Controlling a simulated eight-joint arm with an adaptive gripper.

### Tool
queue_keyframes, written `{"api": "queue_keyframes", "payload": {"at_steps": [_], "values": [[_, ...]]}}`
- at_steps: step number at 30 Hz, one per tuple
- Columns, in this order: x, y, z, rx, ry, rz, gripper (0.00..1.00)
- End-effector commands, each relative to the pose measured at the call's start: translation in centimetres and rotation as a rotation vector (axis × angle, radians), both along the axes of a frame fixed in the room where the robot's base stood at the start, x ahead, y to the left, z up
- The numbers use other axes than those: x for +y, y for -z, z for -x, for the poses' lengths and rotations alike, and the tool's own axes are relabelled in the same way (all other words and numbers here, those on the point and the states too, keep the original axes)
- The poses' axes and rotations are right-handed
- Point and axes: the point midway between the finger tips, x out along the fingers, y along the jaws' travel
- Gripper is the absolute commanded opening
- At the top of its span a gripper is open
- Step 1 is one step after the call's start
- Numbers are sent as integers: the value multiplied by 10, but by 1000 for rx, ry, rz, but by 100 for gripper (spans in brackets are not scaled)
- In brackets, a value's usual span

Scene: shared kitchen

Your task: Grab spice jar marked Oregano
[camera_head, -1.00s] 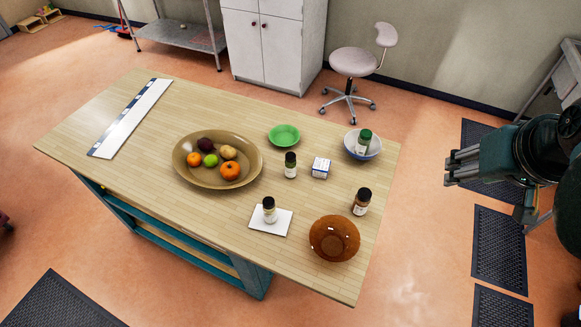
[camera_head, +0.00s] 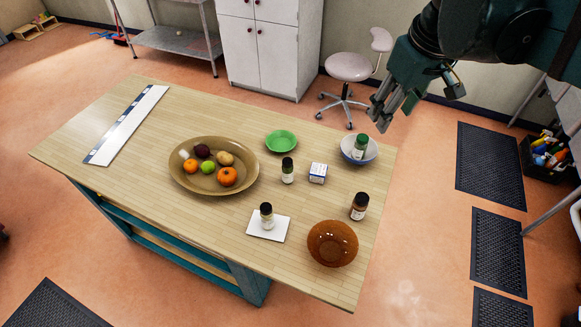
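Several spice jars stand on the wooden table, and their label words are too small to read. One dark-capped jar (camera_head: 287,171) stands upright near the middle, right of the fruit platter. Another dark-capped jar (camera_head: 266,216) stands on a white square (camera_head: 281,232) near the front edge. A brown jar with a dark cap (camera_head: 359,207) stands at the right, behind the amber bowl. A green-capped jar (camera_head: 360,147) is in the white-and-blue bowl (camera_head: 346,147). I cannot tell which is Oregano. My gripper (camera_head: 387,122) is above and beyond the table's far right corner, open and empty, apart from all jars.
A fruit platter (camera_head: 183,183), green bowl (camera_head: 281,141), small white-and-blue box (camera_head: 318,172) and amber bowl (camera_head: 332,244) share the table (camera_head: 110,180). A long white board (camera_head: 127,125) lies at left. A stool (camera_head: 348,68) stands behind the table.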

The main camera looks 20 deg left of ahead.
Motion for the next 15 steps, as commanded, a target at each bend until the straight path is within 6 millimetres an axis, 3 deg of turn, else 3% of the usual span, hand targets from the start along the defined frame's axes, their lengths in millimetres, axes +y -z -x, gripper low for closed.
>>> {"api": "queue_keyframes", "payload": {"at_steps": [15], "values": [[123, 14, -31, 96, -310, 89, 43]]}}
